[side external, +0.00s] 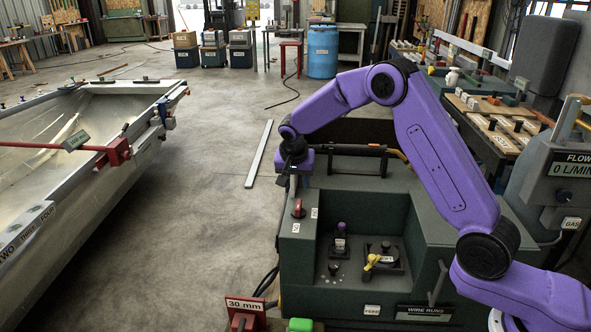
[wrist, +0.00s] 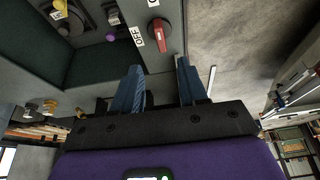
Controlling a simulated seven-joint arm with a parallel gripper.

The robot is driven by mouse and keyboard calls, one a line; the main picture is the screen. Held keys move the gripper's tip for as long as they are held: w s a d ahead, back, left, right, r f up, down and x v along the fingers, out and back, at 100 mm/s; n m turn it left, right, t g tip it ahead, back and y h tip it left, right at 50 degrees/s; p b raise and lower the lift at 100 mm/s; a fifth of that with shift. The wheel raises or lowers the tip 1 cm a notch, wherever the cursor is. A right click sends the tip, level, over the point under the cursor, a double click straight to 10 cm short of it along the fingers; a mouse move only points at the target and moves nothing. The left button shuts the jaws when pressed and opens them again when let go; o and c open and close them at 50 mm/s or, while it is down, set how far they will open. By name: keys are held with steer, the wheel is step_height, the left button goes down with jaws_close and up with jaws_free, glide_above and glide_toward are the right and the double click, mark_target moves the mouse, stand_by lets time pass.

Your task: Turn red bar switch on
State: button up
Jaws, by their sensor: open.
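The red bar switch (side external: 298,208) is on the top of the green console, at its left front corner. In the wrist view the red bar (wrist: 160,36) sits on a pale round base, its length running roughly up and down the picture. An OFF label (wrist: 136,36) is at its left, and another label (wrist: 153,3) is cut off at the top edge. My gripper (side external: 284,183) is above and slightly behind the switch, apart from it. In the wrist view my gripper's two blue fingers (wrist: 158,68) are spread and empty, with the bar ahead of the gap between them.
The console's recess holds a purple-topped control (side external: 341,230) and a yellow-handled control (side external: 373,262). A boat hull (side external: 80,150) lies to the left, with open floor between. A red 30 mm sign (side external: 245,304) stands in front.

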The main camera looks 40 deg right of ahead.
steer(key=v, duration=0.5)
steer(key=s+a+r+n+y, duration=0.1)
steer(key=s+a+n, duration=0.2)
steer(key=s, duration=0.3)
steer(key=s+a+r+n+y, duration=0.1)
steer(key=s+a+n, duration=0.1)
steer(key=s+n, duration=0.25)
steer(key=s+a+r+n, duration=0.2)
steer(key=s+a+n, duration=0.1)
steer(key=s, duration=0.3)
steer(key=s+d+n+g, duration=0.1)
steer(key=s+d+n, duration=0.1)
steer(key=s, duration=0.7)
steer(key=s+d+f+n+g+y, duration=0.1)
steer(key=s+d+n, duration=0.2)
steer(key=s, duration=0.6)
steer(key=s+d+n, duration=0.2)
steer(key=s+n, duration=0.4)
steer(key=s, duration=0.2)
steer(key=shift+s+d+f+g+y, duration=0.2)
steer(key=shift+s+d+g+y, duration=0.1)
steer(key=shift+s+g, duration=0.1)
